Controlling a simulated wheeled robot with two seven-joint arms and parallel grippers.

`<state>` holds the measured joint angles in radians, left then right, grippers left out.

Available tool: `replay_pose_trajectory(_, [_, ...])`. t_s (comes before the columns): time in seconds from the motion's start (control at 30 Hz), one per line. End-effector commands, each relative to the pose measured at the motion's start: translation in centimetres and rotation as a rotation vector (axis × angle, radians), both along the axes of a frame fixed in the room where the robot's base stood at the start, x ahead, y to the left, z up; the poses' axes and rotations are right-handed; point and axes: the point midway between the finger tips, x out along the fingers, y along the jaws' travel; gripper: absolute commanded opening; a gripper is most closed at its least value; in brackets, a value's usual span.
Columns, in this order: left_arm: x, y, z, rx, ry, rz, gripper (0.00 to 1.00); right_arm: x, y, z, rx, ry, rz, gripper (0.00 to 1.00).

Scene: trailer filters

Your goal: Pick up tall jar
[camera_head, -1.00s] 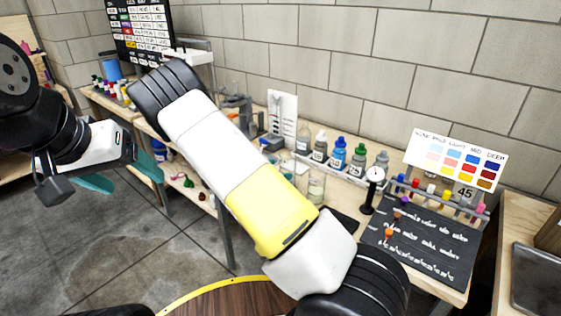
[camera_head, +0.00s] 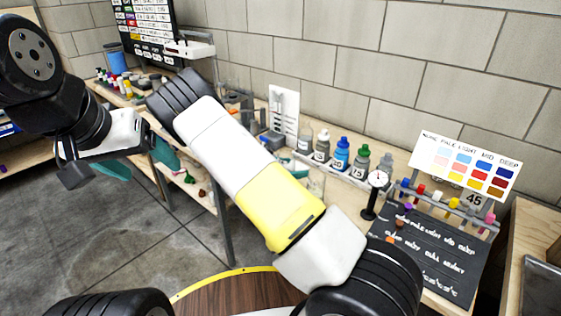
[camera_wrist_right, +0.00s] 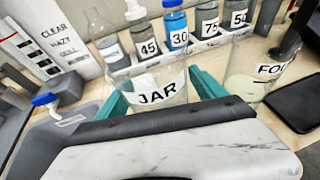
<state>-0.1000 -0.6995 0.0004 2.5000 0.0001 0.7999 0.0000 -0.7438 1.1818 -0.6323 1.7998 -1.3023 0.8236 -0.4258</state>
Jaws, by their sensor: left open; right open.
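A clear jar labelled JAR (camera_wrist_right: 157,92) stands upright on the bench in the right wrist view. My right gripper (camera_wrist_right: 160,98) is open, with one teal finger on each side of the jar; I cannot tell whether they touch it. The jar's lower part is hidden behind the gripper body. My left gripper (camera_head: 142,162) is open and empty, out over the floor beside the bench.
A clear container labelled FO (camera_wrist_right: 250,78) stands right of the jar. A rack of numbered bottles (camera_wrist_right: 178,30) is close behind. A gauge (camera_head: 374,190) and colour chart (camera_head: 468,165) stand farther right.

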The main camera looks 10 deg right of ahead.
Motion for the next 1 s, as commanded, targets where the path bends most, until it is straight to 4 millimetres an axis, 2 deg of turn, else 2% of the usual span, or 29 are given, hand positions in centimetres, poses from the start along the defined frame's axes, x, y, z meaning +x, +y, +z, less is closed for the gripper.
replay_pose_trajectory(0.1, [-0.01,0.01,0.02,0.000,-0.001,0.000,0.76,0.02,0.05,0.01,0.000,0.000,0.001,0.79])
replay_pose_trajectory(0.4, [0.00,0.01,0.01,0.000,0.000,0.000,0.76,0.00,0.04,0.03,0.000,0.000,0.000,0.21])
replay_pose_trajectory(0.5, [0.00,0.01,0.01,0.000,0.000,0.000,0.76,0.03,0.03,0.08,0.000,-0.001,0.000,0.04])
replay_pose_trajectory(1.0, [0.00,0.01,0.01,0.000,0.000,0.000,0.76,0.13,-0.02,0.76,0.000,-0.002,-0.002,0.04])
